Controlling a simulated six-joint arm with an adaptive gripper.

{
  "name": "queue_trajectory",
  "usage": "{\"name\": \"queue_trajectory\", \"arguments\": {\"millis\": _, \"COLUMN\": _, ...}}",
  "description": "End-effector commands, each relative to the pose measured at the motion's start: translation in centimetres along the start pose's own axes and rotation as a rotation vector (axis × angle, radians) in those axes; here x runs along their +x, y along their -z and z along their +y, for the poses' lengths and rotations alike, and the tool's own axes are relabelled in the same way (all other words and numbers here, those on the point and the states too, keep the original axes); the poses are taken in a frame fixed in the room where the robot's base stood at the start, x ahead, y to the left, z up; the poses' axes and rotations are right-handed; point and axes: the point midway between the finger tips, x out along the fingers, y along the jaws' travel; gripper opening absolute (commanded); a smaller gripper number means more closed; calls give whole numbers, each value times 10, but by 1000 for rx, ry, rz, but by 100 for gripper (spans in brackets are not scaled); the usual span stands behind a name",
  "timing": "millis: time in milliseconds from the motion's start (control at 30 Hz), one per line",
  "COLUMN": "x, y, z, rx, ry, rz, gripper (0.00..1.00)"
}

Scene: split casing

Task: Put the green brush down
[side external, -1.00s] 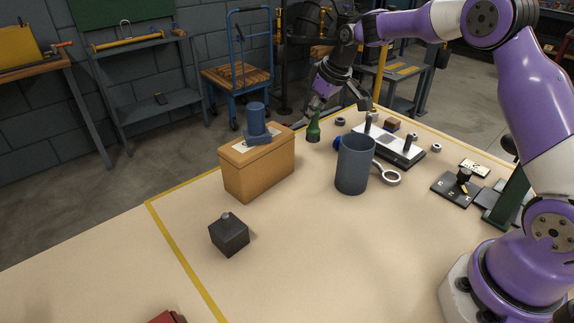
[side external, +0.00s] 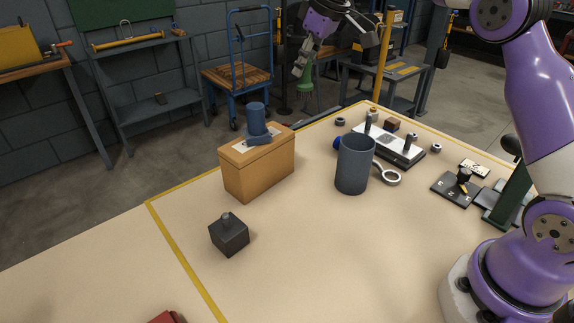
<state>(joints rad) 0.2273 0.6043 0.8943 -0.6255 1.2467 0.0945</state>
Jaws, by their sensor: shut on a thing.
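The green brush (side external: 306,84) hangs upright, bristles down, from my gripper (side external: 301,66) at the top middle of the side external view. The gripper is shut on the top of its handle. The brush is in the air, apart from the table (side external: 300,235), and shows above and behind the table's far edge. It appears higher than the tan box and the grey cup.
A tan box (side external: 262,171) with a blue part (side external: 257,124) on top stands left of a grey cup (side external: 354,165). A ring-ended tool (side external: 391,177), a white fixture (side external: 395,143) and a dark block (side external: 229,236) also lie on the table. The front middle is clear.

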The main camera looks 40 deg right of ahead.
Motion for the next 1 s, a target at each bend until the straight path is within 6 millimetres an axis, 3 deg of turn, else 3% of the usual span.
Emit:
{"name": "queue_trajectory", "arguments": {"millis": 167, "x": -5, "y": 2, "z": -54, "rx": -166, "ry": 61, "rz": -5, "gripper": 0}}
{"name": "queue_trajectory", "arguments": {"millis": 367, "x": -18, "y": -12, "z": -144, "rx": -454, "ry": 169, "rz": -9, "gripper": 0}}
{"name": "queue_trajectory", "arguments": {"millis": 500, "x": -35, "y": -46, "z": -222, "rx": -733, "ry": 279, "rz": -8, "gripper": 0}}
{"name": "queue_trajectory", "arguments": {"millis": 700, "x": -61, "y": -122, "z": -309, "rx": -1120, "ry": 443, "rz": 3, "gripper": 0}}
{"name": "queue_trajectory", "arguments": {"millis": 800, "x": -72, "y": -156, "z": -333, "rx": -1263, "ry": 508, "rz": 8, "gripper": 0}}
{"name": "queue_trajectory", "arguments": {"millis": 1000, "x": -84, "y": -204, "z": -356, "rx": -1446, "ry": 596, "rz": 16, "gripper": 0}}
